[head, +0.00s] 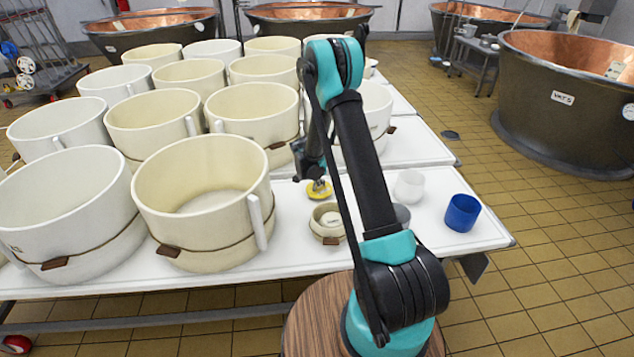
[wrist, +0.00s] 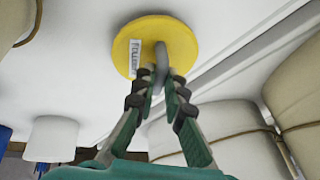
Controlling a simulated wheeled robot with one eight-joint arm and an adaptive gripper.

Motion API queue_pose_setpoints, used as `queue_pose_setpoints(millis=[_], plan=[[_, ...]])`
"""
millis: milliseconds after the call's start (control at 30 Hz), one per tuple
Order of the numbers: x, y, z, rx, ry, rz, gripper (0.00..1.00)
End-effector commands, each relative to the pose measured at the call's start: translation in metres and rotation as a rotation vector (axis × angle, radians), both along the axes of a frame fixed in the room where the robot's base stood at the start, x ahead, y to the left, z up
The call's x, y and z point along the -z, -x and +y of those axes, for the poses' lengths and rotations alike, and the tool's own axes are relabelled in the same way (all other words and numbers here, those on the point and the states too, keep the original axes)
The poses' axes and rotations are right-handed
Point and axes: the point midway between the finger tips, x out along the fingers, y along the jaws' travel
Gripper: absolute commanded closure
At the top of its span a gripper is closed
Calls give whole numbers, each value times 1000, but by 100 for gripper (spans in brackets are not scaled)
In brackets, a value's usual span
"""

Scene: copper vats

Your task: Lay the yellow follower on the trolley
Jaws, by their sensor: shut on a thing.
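The yellow follower (head: 319,191) is a round disc with a label (wrist: 135,58) and a grey handle (wrist: 161,60). My gripper (head: 315,180) is shut on this handle; the grip shows in the wrist view (wrist: 163,82). The disc is over the white tabletop (head: 300,262), just behind a small cream mould (head: 327,222). I cannot tell whether the disc touches the top. A small grey wheeled-looking cart (head: 474,62) stands far back on the right. I cannot tell which of these two is the trolley.
Several large cream moulds (head: 205,200) fill the tabletop's left side. Copper vats (head: 560,115) stand behind and right. Tiled floor (head: 545,240) is clear at right.

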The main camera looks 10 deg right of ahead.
Motion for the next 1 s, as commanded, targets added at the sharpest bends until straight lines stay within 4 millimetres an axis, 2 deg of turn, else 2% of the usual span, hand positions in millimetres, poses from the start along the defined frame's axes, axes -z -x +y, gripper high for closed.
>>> queue_pose_setpoints(millis=[1000], plan=[[12, 0, 0, 0, 0, 0, 100]])
